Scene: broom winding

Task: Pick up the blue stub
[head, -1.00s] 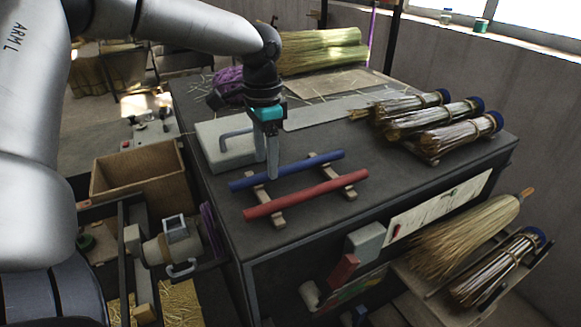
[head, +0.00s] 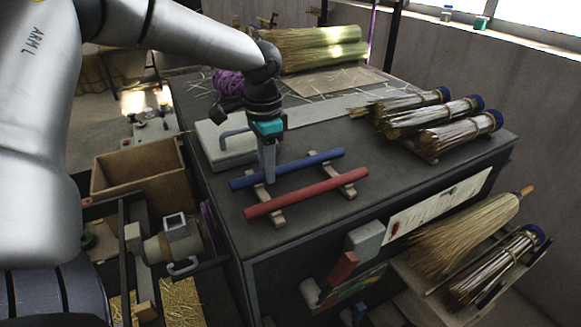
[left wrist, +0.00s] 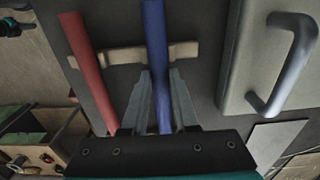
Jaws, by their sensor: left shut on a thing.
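The blue stub (head: 310,164) is a thin blue rod lying across two small wooden rests, behind and parallel to a red stub (head: 320,189). My left gripper (head: 269,180) points down at the left part of the blue stub. In the left wrist view the gripper (left wrist: 160,88) has its two fingers on either side of the blue stub (left wrist: 156,45), shut on it. The stub still appears at the height of the rests. The red stub (left wrist: 85,60) lies beside the fingers, apart from them. My right gripper is not in view.
A pale block with a grey handle (head: 236,135) stands just behind the left rest (head: 272,214). Bound straw bundles (head: 455,134) lie on the right of the bench. The bench front right of the stubs is clear.

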